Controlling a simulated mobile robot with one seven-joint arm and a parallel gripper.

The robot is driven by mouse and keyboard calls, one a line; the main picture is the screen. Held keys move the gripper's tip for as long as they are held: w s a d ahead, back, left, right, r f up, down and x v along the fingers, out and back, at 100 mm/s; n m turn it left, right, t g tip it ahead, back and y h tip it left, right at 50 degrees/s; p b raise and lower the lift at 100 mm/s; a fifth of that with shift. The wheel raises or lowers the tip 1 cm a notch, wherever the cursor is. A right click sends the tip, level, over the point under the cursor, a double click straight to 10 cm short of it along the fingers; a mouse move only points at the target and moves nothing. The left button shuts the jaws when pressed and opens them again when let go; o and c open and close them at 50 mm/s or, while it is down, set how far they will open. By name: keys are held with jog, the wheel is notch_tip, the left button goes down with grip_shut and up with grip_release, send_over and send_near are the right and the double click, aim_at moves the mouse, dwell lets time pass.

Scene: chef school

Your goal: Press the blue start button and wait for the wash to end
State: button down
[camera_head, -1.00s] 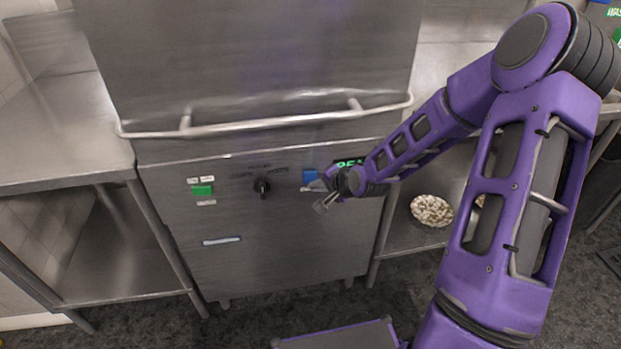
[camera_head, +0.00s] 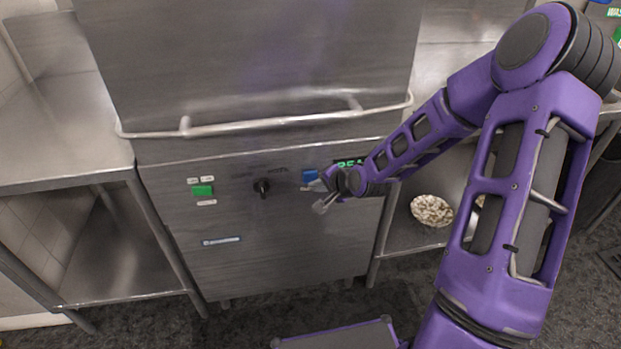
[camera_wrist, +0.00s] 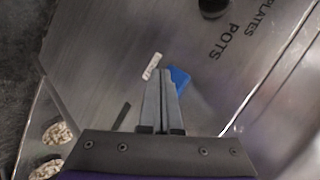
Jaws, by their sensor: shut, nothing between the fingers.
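The blue start button (camera_head: 309,177) is on the front panel of the steel dishwasher (camera_head: 215,262), right of a black knob (camera_head: 262,186). My gripper (camera_head: 318,197) is shut and empty, with its fingers in front of the panel just beside and below the blue button. In the wrist view the blue button (camera_wrist: 179,78) shows just beyond and right of the shut fingertips (camera_wrist: 161,74), partly hidden by them. I cannot tell whether they touch it. A green display (camera_head: 350,163) is partly hidden behind my wrist; its text is not readable.
A green button (camera_head: 202,190) is at the panel's left. A long handle bar (camera_head: 265,124) crosses the machine above the panel. Steel tables flank it; a bowl of pale pieces (camera_head: 431,210) sits on the right lower shelf. Free floor lies in front.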

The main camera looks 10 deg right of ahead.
jog(key=shift+w, duration=0.15)
dwell(0.5)
jog(key=shift+w, duration=0.3)
jog(key=shift+w, duration=0.5)
dwell(0.8)
jog(key=shift+s+p, duration=0.15)
jog(key=shift+p, duration=0.15)
jog(key=shift+s, duration=0.75)
jog(key=shift+s, duration=0.1)
jog(key=shift+s+p, duration=0.7)
jog(key=shift+s, duration=1.75)
